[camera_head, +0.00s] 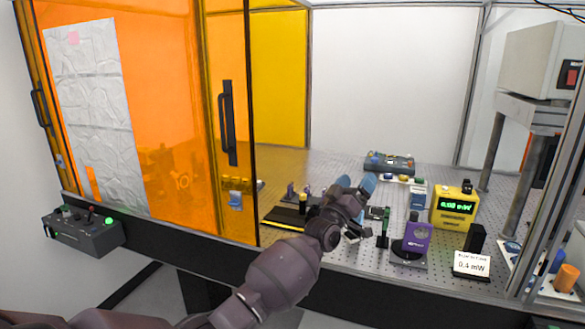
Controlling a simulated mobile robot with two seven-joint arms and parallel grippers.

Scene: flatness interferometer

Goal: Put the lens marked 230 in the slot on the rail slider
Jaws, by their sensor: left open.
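My left gripper (356,186) reaches over the breadboard from the lower left, its blue fingertips apart and nothing seen between them. A dark rail (288,217) with a yellow strip lies just left of the gripper, partly hidden by my arm. Small purple mounts (292,190) stand at the rail's far side; I cannot make out the slider's slot. A purple plate (416,238) stands upright on a dark base to the right of the gripper. No marking 230 can be read, so I cannot tell which piece is that lens. My right gripper is not in view.
An orange sliding panel (170,120) covers the enclosure's left side. A yellow meter (454,208) stands right of the gripper, with a black block and a 0.4 mW card (472,265) in front. A tray of parts (389,163) lies at the back. A grey post stand is at right.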

